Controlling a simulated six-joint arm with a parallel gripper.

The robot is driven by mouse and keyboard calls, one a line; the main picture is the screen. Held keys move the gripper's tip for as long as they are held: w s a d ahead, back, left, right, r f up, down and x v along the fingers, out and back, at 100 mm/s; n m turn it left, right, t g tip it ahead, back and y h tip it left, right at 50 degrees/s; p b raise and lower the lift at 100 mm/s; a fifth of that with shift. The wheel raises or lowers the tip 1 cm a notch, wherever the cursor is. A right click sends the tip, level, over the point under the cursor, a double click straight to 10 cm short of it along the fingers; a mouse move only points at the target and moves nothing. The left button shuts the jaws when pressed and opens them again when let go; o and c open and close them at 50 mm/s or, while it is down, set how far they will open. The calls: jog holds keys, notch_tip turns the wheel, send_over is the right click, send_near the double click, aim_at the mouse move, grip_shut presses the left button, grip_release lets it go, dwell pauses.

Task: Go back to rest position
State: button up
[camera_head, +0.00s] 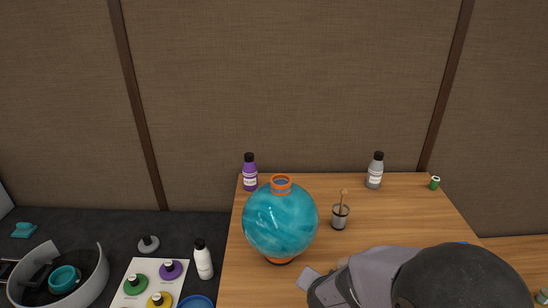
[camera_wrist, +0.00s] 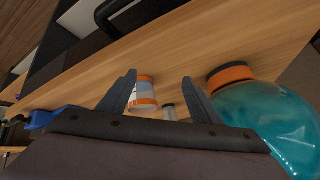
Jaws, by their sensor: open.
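My gripper (camera_wrist: 159,77) is open in the wrist view, its two dark fingers spread apart. A white and orange container (camera_wrist: 145,93) and a small grey-capped item (camera_wrist: 168,111) show between the fingers; I cannot tell how far beyond them they are. In the head view, my grey arm covers the table's lower right, and the fingers are not clearly visible there. A round teal vessel with an orange neck (camera_head: 280,224) stands on the wooden table (camera_head: 400,215), left of my arm. It also shows right of the fingers in the wrist view (camera_wrist: 262,112), apart from them.
A purple bottle (camera_head: 250,176), a grey bottle (camera_head: 375,173), a cup with a stick (camera_head: 340,217) and a small green item (camera_head: 434,183) stand on the table. Left are a white bottle (camera_head: 203,262), a white board (camera_head: 135,268) with coloured discs, and a grey bin (camera_head: 97,274).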

jog(key=a+n+y, duration=0.1)
jog(key=s+a+y, duration=0.1)
jog(key=a+r+n+g, duration=0.1)
jog(key=a, duration=0.1)
jog(key=shift+s+r+n+y, duration=0.1)
jog(key=shift+s+n+y, duration=0.2)
jog(key=shift+y, duration=0.1)
jog(key=s+d+n+g+p, duration=0.1)
jog(key=s+d+n+g, duration=0.1)
jog(key=s, duration=0.5)
jog(key=s+d+r+n+g, duration=0.1)
jog(key=s+d+n+g, duration=0.1)
jog(key=s, duration=0.5)
jog(key=shift+s+d+r+n+g+h+p, duration=0.15)
jog(key=shift+s+d+n+g+h+p, duration=0.2)
jog(key=shift+d+g, duration=0.7)
jog(key=shift+w+a, duration=0.15)
jog(key=shift+a, duration=0.1)
